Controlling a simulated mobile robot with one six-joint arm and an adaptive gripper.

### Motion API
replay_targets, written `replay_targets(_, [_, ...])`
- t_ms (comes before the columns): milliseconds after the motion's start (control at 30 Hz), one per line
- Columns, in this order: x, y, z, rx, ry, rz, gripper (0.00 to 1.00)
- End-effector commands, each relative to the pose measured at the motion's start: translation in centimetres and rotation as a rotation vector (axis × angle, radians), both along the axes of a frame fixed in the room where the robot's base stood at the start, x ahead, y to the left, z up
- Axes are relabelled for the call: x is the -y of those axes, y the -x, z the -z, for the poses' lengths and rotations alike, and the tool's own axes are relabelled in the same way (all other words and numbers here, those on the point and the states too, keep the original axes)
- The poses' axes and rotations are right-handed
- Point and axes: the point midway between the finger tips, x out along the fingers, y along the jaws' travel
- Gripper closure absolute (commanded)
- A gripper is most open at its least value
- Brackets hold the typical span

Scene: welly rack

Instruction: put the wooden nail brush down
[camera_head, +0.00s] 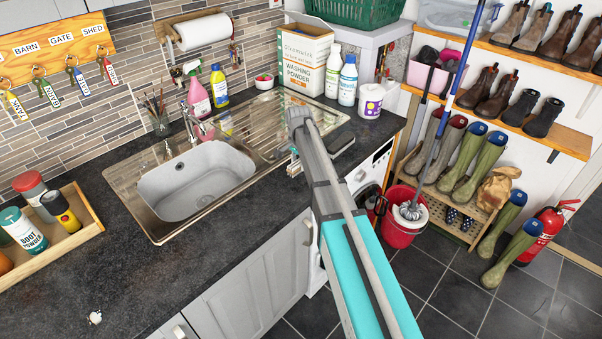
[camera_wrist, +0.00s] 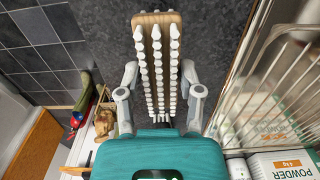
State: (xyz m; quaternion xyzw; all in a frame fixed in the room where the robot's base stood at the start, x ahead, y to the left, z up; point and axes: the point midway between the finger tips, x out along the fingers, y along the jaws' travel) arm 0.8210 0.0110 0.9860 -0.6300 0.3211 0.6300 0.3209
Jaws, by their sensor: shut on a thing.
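The wooden nail brush (camera_wrist: 158,60) shows in the wrist view, a pale wooden block with rows of white bristles facing the camera. My gripper (camera_wrist: 161,95) has a finger on each long side of it and is shut on it. In the head view my gripper (camera_head: 294,166) is at the worktop's front edge, right of the sink, largely hidden by my arm. I cannot make out the brush there. Dark worktop (camera_wrist: 100,30) lies behind the brush in the wrist view; I cannot tell whether they touch.
The steel drainer (camera_head: 262,118) and sink (camera_head: 198,180) are left of my gripper. A washing powder box (camera_head: 304,60), bottles (camera_head: 348,80) and a white tub (camera_head: 370,101) stand behind. A red mop bucket (camera_head: 398,225) is on the floor. The front-left worktop (camera_head: 150,275) has free room.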

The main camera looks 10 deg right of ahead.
Motion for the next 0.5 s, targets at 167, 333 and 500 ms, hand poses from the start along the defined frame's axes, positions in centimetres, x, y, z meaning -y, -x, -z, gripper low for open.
replay_targets(167, [0.0, 0.0, 0.0, 0.0, 0.0, 0.0, 0.91])
replay_targets(333, [0.0, -0.1, 0.2, 0.0, 0.0, 0.0, 0.91])
replay_targets(500, [0.2, -0.8, 1.2, 0.0, 0.0, 0.0, 0.91])
